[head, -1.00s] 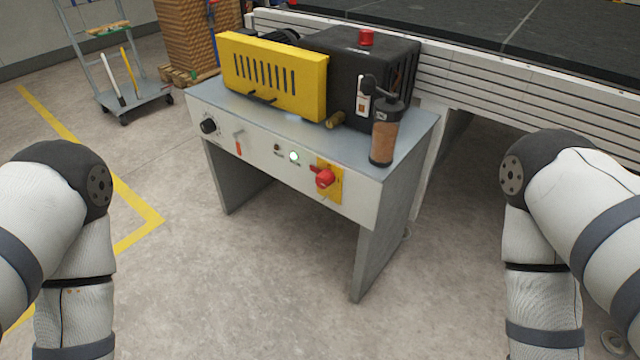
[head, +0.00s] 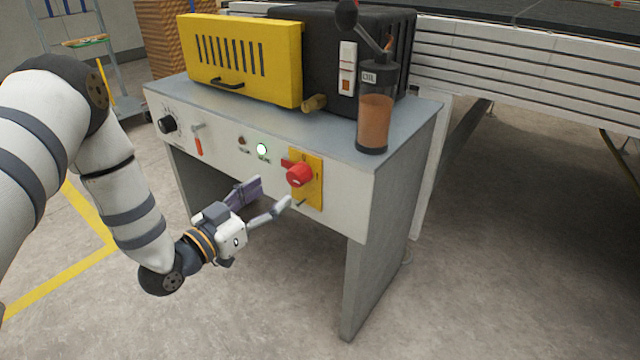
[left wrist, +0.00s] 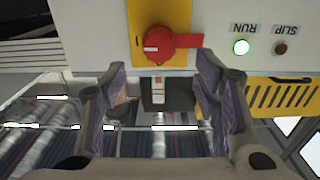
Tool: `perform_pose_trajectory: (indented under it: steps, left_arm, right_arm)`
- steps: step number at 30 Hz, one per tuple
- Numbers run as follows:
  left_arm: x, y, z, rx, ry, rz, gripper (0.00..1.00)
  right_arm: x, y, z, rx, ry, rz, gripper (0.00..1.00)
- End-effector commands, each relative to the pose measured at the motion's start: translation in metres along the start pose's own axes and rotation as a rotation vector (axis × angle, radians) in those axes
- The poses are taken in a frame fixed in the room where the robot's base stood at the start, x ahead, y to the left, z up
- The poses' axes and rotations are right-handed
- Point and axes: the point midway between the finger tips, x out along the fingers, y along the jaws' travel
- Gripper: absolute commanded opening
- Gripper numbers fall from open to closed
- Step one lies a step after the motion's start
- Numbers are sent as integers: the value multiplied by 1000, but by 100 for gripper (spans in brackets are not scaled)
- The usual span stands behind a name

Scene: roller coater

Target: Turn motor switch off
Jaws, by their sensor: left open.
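The motor switch is a red rotary knob (head: 299,175) on a yellow plate (head: 316,182) on the front panel of the grey machine table. My left gripper (head: 272,198) is open and empty, just left of and below the knob, apart from it. In the left wrist view, which is upside down, the red knob (left wrist: 158,44) lies ahead between the two fingers (left wrist: 160,75), its handle pointing right. A green lamp (head: 262,149) is lit; the wrist view labels this lamp (left wrist: 241,47) RUN. My right gripper is not in view.
A black dial (head: 167,125) and a small orange-handled lever (head: 198,140) sit left on the panel. An oil bottle (head: 374,115) stands on the tabletop near its right edge, beside a yellow guard (head: 243,60). The floor in front is clear.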

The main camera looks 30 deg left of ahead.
Motion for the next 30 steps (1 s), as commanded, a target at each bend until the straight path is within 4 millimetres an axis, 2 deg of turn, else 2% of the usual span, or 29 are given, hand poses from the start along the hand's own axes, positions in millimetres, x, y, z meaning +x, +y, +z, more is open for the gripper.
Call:
perform_pose_trajectory:
  steps: [3,9,14,21,23,27,28,30]
  left_arm:
    - [32,1,3,2,0,3,56]
    - [75,1,3,1,-3,2,56]
    - [89,0,2,-1,-5,0,56]
    - [90,1,1,-2,-5,0,56]
    - [90,1,1,-2,-5,0,44]
    - [90,1,2,-2,-6,0,13]
    - [90,1,2,-2,-6,0,8]
    - [90,0,2,-2,-6,0,8]
  right_arm:
    - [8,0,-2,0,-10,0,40]
    - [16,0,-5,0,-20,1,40]
    - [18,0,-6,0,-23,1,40]
    - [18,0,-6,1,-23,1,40]
    - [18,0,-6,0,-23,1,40]
    - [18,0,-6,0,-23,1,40]
    - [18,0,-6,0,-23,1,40]
    - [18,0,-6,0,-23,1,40]
